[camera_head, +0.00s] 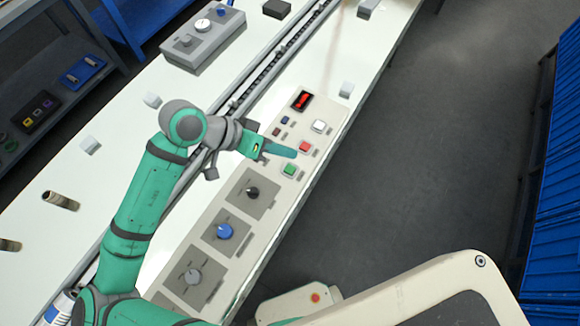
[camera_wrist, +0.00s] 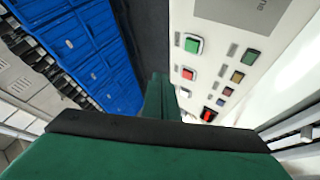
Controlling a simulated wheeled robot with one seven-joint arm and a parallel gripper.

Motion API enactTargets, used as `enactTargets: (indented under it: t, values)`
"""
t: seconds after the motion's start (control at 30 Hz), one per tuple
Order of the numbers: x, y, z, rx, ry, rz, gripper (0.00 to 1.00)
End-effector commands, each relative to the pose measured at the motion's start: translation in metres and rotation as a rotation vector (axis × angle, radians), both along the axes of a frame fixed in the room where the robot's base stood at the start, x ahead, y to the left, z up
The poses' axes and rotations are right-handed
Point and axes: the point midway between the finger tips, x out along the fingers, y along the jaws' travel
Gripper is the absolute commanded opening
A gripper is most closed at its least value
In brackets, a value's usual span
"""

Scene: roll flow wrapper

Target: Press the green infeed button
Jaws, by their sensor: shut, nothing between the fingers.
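The bright green button (camera_head: 290,169) is at the lower right of the button group on the pale control panel (camera_head: 328,139). In the wrist view it is a square green button (camera_wrist: 193,44) in a pale surround, above the red button (camera_wrist: 188,73). A second, darker green button (camera_wrist: 250,57) shows to its right there; I cannot make out the labels. My gripper (camera_head: 294,153) is shut and empty. In the head view its tip appears between the red button (camera_head: 305,146) and the bright green one. Its fingers (camera_wrist: 160,95) cover neither green button in the wrist view; contact cannot be told.
Knobs (camera_head: 225,231) line the panel's lower part. A conveyor rail (camera_head: 262,82) runs behind. Open floor (camera_head: 420,130) lies to the right.

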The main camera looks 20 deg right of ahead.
Motion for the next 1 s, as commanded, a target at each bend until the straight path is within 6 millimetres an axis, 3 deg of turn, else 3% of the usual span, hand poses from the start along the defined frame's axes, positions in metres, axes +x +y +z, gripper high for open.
enactTargets:
  t: [0.5,1.0]
  values:
    - [0.000,0.000,-0.059,0.000,0.001,0.000,0.00]
    - [0.000,0.000,-0.068,0.001,0.000,-0.001,0.00]
